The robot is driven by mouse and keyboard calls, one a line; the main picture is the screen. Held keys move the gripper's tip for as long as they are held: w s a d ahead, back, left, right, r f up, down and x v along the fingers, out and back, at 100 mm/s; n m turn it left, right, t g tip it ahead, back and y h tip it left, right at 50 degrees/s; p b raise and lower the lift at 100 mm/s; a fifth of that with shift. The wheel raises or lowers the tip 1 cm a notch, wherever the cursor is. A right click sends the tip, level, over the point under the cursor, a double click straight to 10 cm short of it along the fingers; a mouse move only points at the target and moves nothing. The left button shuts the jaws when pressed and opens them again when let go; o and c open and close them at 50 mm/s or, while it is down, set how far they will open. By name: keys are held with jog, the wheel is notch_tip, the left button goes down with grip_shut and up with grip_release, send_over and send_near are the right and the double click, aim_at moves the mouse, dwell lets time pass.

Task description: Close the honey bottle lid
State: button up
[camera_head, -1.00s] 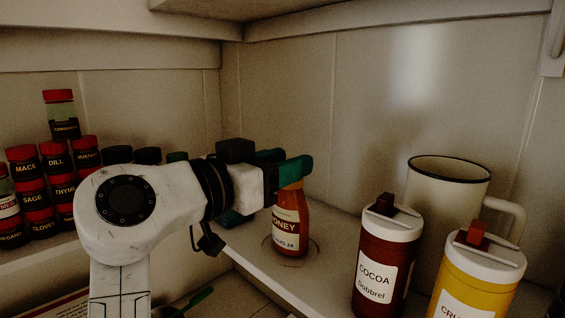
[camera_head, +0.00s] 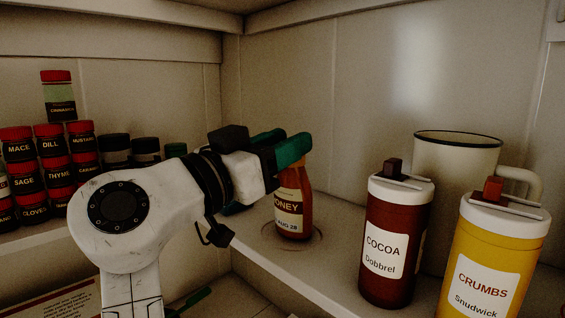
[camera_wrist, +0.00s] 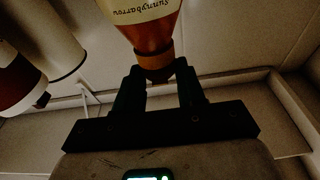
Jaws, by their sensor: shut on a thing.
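The honey bottle (camera_head: 291,208), amber with a cream label, stands in the shelf corner inside a ring mark and looks slightly tilted. My gripper (camera_head: 291,153) reaches in from the left, its green-tipped fingers at the bottle's top and hiding the lid in the head view. In the wrist view the bottle (camera_wrist: 150,35) hangs upside down in the picture, with its capped end (camera_wrist: 157,65) between the two dark fingers of my gripper (camera_wrist: 160,72). The gripper is shut on this top end. Whether the lid is fully seated cannot be seen.
A cocoa canister (camera_head: 392,240), a crumbs canister (camera_head: 490,260) and a large cream mug (camera_head: 455,155) stand to the right on the same shelf. Stacked spice jars (camera_head: 50,170) stand at the left. The wall is close behind the bottle.

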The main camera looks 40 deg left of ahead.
jog(key=shift+f, duration=0.15)
jog(key=o, duration=1.1)
jog(key=shift+c, duration=0.2)
jog(key=b+v, duration=0.1)
jog(key=v, duration=0.9)
jog(key=shift+s+f+b, duration=0.2)
jog(key=shift+s+b, duration=0.15)
jog(key=shift+b, duration=0.05)
jog(key=shift+c, duration=0.4)
